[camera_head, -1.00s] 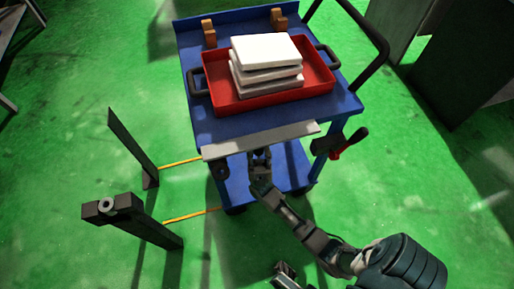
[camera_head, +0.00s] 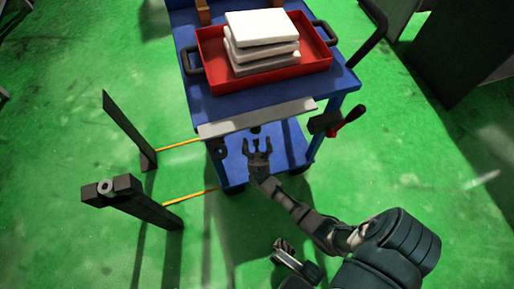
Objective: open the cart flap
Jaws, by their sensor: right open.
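The blue cart (camera_head: 222,109) stands in the upper middle of the head view. Its flap appears to be the long light grey plate (camera_head: 280,117) along the cart's near edge. My right gripper (camera_head: 257,143) is open and empty, with its fingers spread and pointing up toward the flap. It shows just below the flap in the picture, in front of the lower shelf (camera_head: 236,172). A small gap shows between its fingertips and the plate.
A red tray (camera_head: 211,75) with stacked white blocks (camera_head: 262,29) sits on the cart. A red-and-black handle (camera_head: 345,121) sticks out at the cart's right corner. Dark posts (camera_head: 150,205) with yellow bars (camera_head: 190,193) stand to the left.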

